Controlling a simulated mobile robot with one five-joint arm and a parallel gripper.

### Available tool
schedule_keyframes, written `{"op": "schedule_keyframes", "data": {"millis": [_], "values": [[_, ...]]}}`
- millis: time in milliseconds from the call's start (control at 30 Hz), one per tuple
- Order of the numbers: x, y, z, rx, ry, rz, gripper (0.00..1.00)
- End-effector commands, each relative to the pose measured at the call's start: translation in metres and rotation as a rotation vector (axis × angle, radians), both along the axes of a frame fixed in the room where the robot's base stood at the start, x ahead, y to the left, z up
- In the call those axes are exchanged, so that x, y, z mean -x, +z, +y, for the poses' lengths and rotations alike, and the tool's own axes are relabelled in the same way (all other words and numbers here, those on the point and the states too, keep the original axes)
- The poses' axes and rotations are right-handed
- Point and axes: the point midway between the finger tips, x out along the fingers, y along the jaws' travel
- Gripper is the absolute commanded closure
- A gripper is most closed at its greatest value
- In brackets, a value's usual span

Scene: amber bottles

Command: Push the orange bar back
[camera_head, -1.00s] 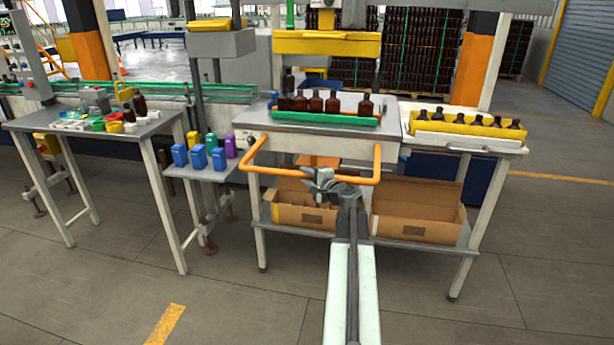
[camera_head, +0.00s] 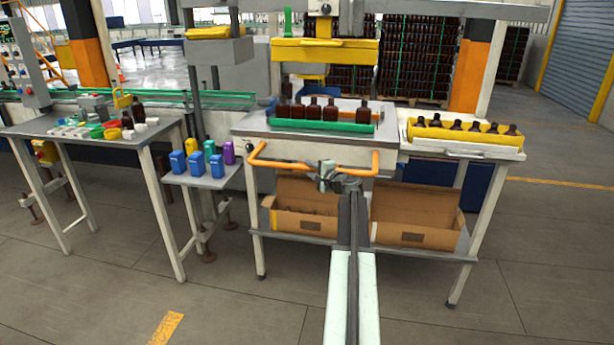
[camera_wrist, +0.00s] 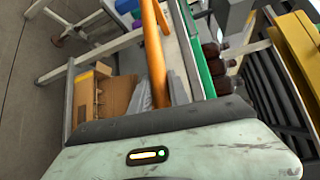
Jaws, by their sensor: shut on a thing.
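The orange bar (camera_head: 285,165) is a U-shaped handle on the front of the grey-topped machine table (camera_head: 285,148). Its front stretch lies close to the table front, with short ends bent up at left and right. My gripper (camera_head: 327,172) is at the middle of the bar, shut on it. In the wrist view the orange bar (camera_wrist: 153,50) runs down between the two fingers of my gripper (camera_wrist: 158,92). The fingers hide part of the bar in the head view.
Brown bottles (camera_head: 315,108) stand behind a green rail (camera_head: 320,125) on the table. Two cardboard boxes (camera_head: 413,228) sit on the shelf below. Blue containers (camera_head: 197,160) stand on a side shelf at left. A yellow tray (camera_head: 465,137) of bottles is at right.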

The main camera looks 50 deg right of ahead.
Motion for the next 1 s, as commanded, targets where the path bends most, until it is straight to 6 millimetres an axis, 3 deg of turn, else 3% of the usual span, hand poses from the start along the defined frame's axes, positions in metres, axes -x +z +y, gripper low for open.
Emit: {"op": "schedule_keyframes", "data": {"millis": [100,500,700,1000], "values": [[-0.015,0.000,-0.024,-0.001,-0.002,-0.001,1.00],[-0.050,0.000,-0.081,-0.001,-0.002,-0.001,1.00],[-0.061,0.000,-0.099,-0.001,-0.002,-0.001,1.00],[-0.068,0.000,-0.109,0.000,-0.002,-0.001,1.00]]}}
